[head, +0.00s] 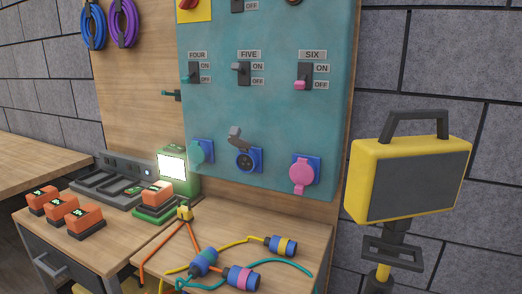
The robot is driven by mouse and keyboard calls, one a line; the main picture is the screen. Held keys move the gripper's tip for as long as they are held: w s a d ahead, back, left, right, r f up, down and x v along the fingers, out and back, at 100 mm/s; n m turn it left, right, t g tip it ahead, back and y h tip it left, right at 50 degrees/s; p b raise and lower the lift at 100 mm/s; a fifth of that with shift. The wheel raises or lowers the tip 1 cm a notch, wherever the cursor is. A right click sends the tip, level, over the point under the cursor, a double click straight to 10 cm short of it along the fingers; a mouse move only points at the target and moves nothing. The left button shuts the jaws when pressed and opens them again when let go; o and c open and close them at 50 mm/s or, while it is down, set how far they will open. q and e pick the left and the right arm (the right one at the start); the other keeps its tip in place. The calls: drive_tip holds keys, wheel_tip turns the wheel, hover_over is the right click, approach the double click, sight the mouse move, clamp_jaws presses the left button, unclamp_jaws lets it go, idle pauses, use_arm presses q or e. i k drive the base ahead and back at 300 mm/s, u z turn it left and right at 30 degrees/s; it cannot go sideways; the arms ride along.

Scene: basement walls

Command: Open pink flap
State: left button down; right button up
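The pink flap (303,174) is a round cover on a blue square socket at the lower right of the teal wall panel (265,120). It lies shut over the socket front. To its left, a grey flap (237,137) stands raised above an exposed blue socket (247,159). Farther left, a teal flap (201,151) covers another blue socket. Switch SIX (304,77), with a pink lever tip, sits above the pink flap and its lever points down towards OFF. Neither of my grippers shows in the head view.
A yellow work light (411,170) on a stand is at the right. Blue plugs with yellow, teal and pink bands (242,278) and loose cables lie on the wooden bench (215,222) below the panel. Orange-and-black battery packs (76,218) and a grey charger (110,180) are at the left.

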sight(301, 174)
drive_tip(key=k, duration=0.5)
drive_tip(key=u, duration=1.55)
drive_tip(key=i, duration=1.1)
drive_tip(key=z, duration=2.35)
